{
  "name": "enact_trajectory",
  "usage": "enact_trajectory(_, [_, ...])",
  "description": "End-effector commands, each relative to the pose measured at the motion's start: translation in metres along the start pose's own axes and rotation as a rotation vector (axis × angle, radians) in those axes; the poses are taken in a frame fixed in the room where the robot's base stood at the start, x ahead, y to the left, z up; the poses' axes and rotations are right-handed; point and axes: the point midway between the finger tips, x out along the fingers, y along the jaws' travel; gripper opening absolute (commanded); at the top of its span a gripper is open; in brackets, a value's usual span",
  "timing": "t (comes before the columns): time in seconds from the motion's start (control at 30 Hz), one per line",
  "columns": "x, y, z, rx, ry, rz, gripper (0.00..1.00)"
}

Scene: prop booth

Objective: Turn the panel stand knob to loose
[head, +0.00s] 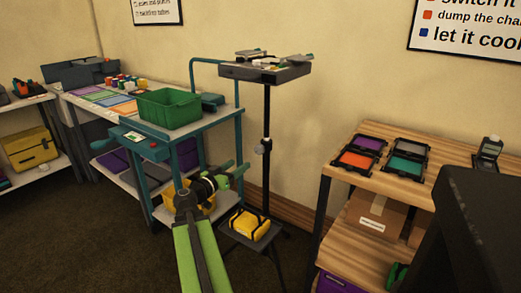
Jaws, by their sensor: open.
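The panel stand (267,108) is a thin black upright pole with a dark flat top (265,70) that carries small items. A small grey knob (265,146) sits partway up the pole.
A teal cart (160,150) with a green bin (168,108) stands left of the pole. A yellow case (249,225) rests low at the stand's foot. A wooden shelf (440,180) with coloured trays is on the right. Dark floor (90,255) is open at lower left.

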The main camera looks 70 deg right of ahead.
Motion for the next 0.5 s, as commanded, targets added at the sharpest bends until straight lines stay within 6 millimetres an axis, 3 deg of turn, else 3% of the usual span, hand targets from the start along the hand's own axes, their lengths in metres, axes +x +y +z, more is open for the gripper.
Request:
enact_trajectory(0.3, [0.084, -0.003, 0.0, -0.001, -0.002, 0.003, 0.59])
enact_trajectory(0.5, [0.126, -0.003, 0.0, -0.001, -0.002, 0.0, 0.59])
